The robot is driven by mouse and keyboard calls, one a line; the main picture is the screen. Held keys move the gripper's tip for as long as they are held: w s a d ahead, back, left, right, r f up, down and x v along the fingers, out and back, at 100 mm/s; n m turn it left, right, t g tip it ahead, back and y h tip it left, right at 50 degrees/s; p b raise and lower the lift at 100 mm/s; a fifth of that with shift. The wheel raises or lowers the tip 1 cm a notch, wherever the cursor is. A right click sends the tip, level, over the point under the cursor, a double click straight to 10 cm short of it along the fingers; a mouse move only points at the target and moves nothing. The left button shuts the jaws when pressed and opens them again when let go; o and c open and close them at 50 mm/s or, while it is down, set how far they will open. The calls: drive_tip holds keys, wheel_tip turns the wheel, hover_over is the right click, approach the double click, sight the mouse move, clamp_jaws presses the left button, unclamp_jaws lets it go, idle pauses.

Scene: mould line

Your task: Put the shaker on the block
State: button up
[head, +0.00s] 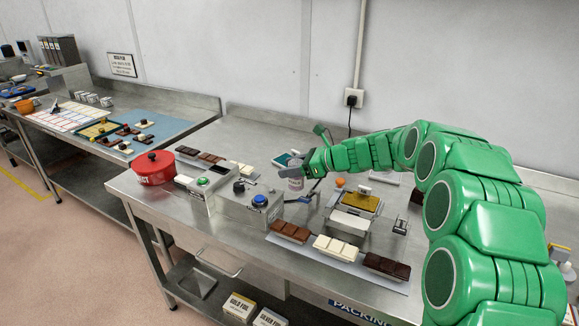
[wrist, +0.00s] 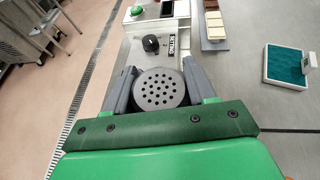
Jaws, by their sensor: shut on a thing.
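The shaker (head: 295,184) is a pale cylinder between the fingers of my gripper (head: 290,173), left of the picture's right half in the head view. In the wrist view its grey round top with many holes (wrist: 158,89) faces the camera, and the two grey fingers of my gripper (wrist: 160,90) press on its sides. It looks upright; whether it touches the table is unclear. No thing is plainly marked as the block. A station with a gold plate (head: 361,200) and a small grey block-like piece (head: 401,226) stand to the right of the shaker.
A red pot (head: 154,168) is at the left. Chocolate bars lie on a front tray (head: 338,262).

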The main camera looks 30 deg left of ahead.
drive_tip(key=shift+s+d+r, duration=0.35)
drive_tip(key=shift+s+d, duration=0.1)
drive_tip(key=shift+s, duration=0.1)
drive_tip(key=shift+s+d+r, duration=0.3)
drive_tip(key=shift+s+d, duration=0.1)
drive_tip(key=shift+s, duration=0.15)
